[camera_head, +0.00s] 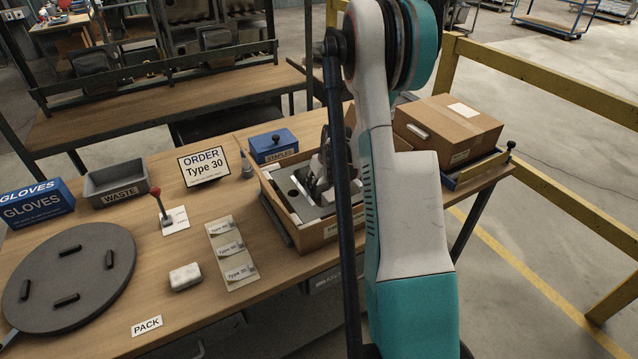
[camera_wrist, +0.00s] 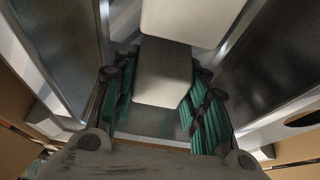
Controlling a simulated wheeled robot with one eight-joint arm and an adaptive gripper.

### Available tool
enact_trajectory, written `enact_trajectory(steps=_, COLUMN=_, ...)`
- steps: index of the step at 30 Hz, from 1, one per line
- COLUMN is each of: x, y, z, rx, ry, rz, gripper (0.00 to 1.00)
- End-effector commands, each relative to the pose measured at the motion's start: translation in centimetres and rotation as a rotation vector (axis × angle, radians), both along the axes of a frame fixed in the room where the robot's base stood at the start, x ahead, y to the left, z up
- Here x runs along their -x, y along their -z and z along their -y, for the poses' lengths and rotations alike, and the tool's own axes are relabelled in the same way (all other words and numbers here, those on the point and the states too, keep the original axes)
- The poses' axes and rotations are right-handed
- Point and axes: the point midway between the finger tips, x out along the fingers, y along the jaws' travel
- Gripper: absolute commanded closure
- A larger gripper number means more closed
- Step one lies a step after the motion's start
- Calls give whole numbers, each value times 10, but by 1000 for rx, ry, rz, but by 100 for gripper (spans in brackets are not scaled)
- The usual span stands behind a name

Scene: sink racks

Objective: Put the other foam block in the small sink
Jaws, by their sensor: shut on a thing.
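My gripper (camera_head: 319,181) is down in an open cardboard box (camera_head: 346,222) at the right of the table, partly hidden by my arm. In the wrist view the teal fingers of my gripper (camera_wrist: 160,112) are shut on a pale foam block (camera_wrist: 162,75). Another white piece (camera_wrist: 195,18) shows at the top of that view; I cannot tell whether it is separate. A grey insert (camera_head: 283,181) with cut-outs lies in the box. A white foam block (camera_head: 185,277) lies alone on the table. I cannot make out a small sink by that name.
A closed carton (camera_head: 447,132) stands right of the box. A blue staples box (camera_head: 273,145), an order sign (camera_head: 204,165), a waste bin (camera_head: 116,182), a gloves box (camera_head: 36,203), a label sheet (camera_head: 232,253) and a round grey plate (camera_head: 70,273) are on the table (camera_head: 150,255).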

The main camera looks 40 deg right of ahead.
Motion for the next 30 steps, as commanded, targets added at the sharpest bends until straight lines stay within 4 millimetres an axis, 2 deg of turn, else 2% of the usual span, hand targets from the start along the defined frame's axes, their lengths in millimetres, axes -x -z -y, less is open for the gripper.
enact_trajectory(steps=3, x=0, y=4, z=0, rx=0, ry=0, rz=0, gripper=74)
enact_trajectory(steps=4, x=0, y=3, z=0, rx=0, ry=0, rz=0, gripper=52)
enact_trajectory(steps=6, x=0, y=3, z=0, rx=0, ry=0, rz=0, gripper=39)
enact_trajectory(steps=19, x=0, y=-2, z=0, rx=0, ry=0, rz=0, gripper=39)
enact_trajectory(steps=23, x=7, y=-20, z=-1, rx=0, ry=1, rz=0, gripper=39)
enact_trajectory(steps=30, x=26, y=-67, z=-6, rx=0, ry=1, rz=0, gripper=39)
